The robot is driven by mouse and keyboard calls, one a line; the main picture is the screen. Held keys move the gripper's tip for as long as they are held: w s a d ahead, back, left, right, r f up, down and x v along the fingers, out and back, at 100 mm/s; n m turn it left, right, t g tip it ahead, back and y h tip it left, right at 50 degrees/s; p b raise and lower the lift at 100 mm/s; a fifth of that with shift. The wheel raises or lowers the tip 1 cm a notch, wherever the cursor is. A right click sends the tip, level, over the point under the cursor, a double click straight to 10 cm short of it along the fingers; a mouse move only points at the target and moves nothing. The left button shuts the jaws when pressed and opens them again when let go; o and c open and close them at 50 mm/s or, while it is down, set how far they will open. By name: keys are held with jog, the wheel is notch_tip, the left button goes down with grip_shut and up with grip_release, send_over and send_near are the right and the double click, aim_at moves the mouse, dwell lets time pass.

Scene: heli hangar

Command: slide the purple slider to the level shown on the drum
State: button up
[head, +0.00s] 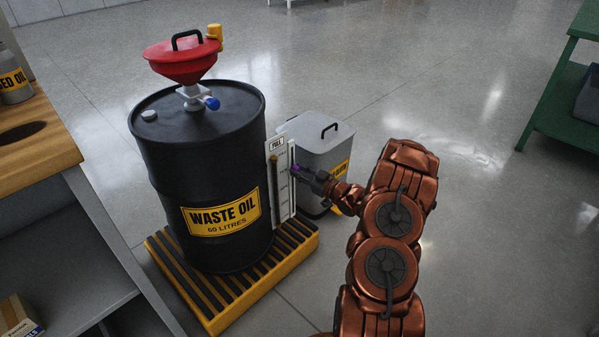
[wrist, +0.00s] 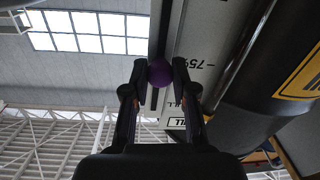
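The black waste oil drum (head: 165,165) stands upright on a yellow-edged grated pallet. On its right side is a white level panel (head: 283,205) marked FULL at the top, with a dark vertical gauge strip whose exact level is too small to read. The purple slider (head: 294,168) is a small knob on the panel's right-hand track, in the upper part. In the wrist view the purple slider (wrist: 160,72) is a round ball between my fingertips, near the 75% mark. My gripper (head: 301,173) reaches it from the right, and both fingers appear to touch it.
A grey lidded bin (head: 325,140) stands close behind my gripper. A red funnel (head: 182,60) sits on the drum. A wooden-topped bench (head: 35,125) is at the left and a green table (head: 560,110) at the right.

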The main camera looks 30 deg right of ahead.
aim_at(292, 148)
grip_shut()
notch_tip(292, 148, up, 8)
jog(key=p, duration=0.4)
jog(key=shift+p, duration=0.3)
jog(key=o, duration=0.6)
grip_release()
jog(key=shift+s, duration=0.1)
jog(key=shift+v, duration=5.9)
